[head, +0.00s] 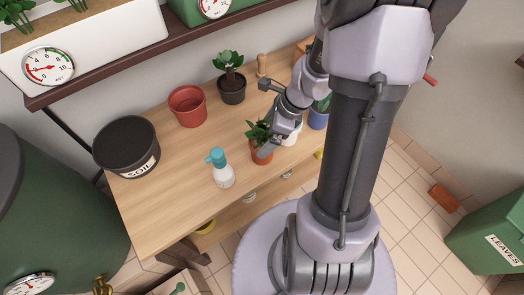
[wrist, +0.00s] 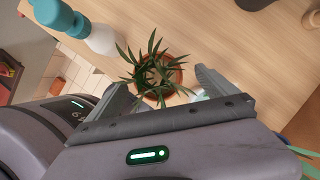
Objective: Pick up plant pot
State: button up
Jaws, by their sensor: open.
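A terracotta plant pot (head: 262,155) with a green spiky plant stands on the wooden table, near its front edge. In the wrist view the pot's rim (wrist: 177,75) and the plant (wrist: 152,72) show from above. My gripper (wrist: 165,82) is open, with one finger to the left of the pot and one to the right. The plant lies between the fingertips in this view; I cannot tell whether either finger touches the pot. In the head view my gripper (head: 272,143) is just above and beside the plant, and partly hides it.
A spray bottle (head: 222,168) stands left of the pot, also in the wrist view (wrist: 100,38). A white pot (head: 292,137) and a blue pot (head: 318,118) are close on the right. Behind are a red pot (head: 187,106), a dark potted plant (head: 231,88) and a soil tub (head: 127,147).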

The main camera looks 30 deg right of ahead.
aim_at(263, 141)
jog(key=b+x, duration=0.2)
jog(key=x, duration=0.2)
jog(key=shift+s+f, duration=0.2)
jog(key=shift+r, duration=0.1)
jog(key=c, duration=1.9)
